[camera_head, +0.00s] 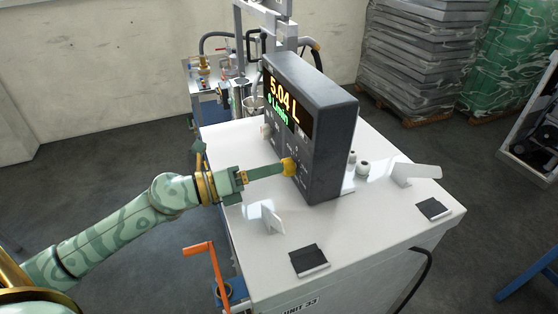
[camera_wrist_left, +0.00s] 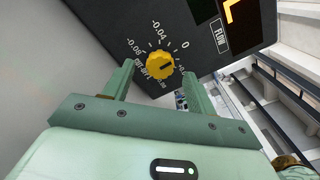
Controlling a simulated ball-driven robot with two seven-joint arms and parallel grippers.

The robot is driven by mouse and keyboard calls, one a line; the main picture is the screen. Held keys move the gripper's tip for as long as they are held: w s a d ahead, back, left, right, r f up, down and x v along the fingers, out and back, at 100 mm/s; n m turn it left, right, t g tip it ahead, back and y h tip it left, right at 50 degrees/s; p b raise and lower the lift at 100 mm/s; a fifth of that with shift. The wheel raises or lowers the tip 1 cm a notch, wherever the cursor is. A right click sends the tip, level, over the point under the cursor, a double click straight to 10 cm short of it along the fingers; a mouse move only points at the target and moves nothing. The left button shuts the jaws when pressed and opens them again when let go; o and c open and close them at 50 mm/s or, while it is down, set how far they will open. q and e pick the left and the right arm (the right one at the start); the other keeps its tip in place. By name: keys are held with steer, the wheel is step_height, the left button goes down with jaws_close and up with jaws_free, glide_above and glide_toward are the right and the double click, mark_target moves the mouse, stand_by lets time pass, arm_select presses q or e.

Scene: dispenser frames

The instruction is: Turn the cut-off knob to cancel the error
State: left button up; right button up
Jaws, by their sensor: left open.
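The yellow cut-off knob (camera_head: 289,166) sits low on the front face of the dark display box (camera_head: 335,150), which stands on a white cabinet. In the left wrist view the knob (camera_wrist_left: 160,62) is round and ridged, with a dark pointer mark. A printed scale around it reads -0.08, -0.04 and 0, with "CUT-OFF" lettering beside it. My left gripper (camera_head: 279,169) reaches the knob from the left. It is open, with one finger on each side of the knob in the wrist view (camera_wrist_left: 159,73); I cannot tell whether either touches. My right gripper is not in view.
The display shows 5.04 L and 0 L/min. The white cabinet top (camera_head: 370,235) carries small angled plates and dark pads. An orange crank handle (camera_head: 205,249) stands at its front left. Hoses and fittings are behind; stacked grey sheets (camera_head: 425,50) are at the back right.

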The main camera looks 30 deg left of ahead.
mark_target(288, 167)
arm_select(q)
steer(key=x, duration=0.3)
steer(key=shift+w+d+p, duration=0.15)
steer(key=shift+d+p, duration=0.05)
steer(key=shift+p, duration=0.2)
steer(key=c, duration=1)
